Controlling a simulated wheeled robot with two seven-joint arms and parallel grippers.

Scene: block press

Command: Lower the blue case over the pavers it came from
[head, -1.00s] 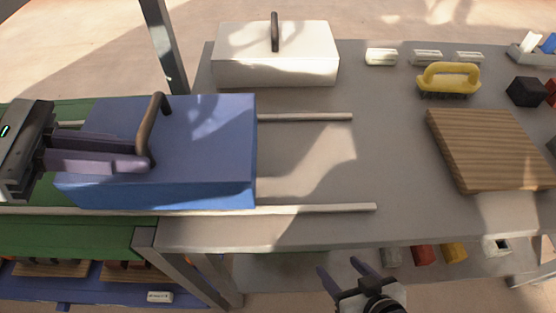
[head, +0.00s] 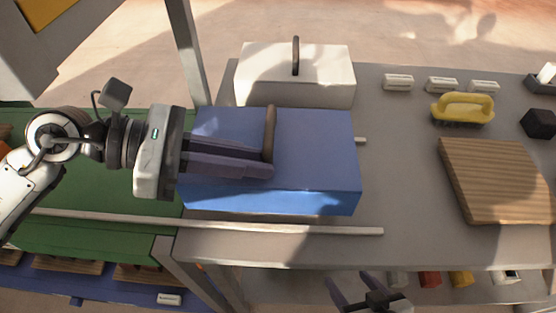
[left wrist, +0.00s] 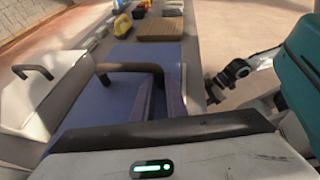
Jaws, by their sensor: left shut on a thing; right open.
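The blue case (head: 315,145) is a box with a brown bar handle (head: 270,130) on top. My left gripper (head: 268,164) is shut on that handle and holds the case upright over the left part of the grey table. Whether its bottom touches the table or rails is hard to tell. The blue case (left wrist: 112,105) and its handle also show in the left wrist view. I cannot make out any pavers; whatever is under the case is hidden. My right gripper (head: 349,280) is open and empty near the table's front edge.
A white case (head: 295,80) with a dark handle stands close behind the blue one. Pale rails (head: 300,230) run along the table from the green surface (head: 90,240). A yellow brush (head: 462,108) and a wooden board (head: 495,180) lie right. Table between is clear.

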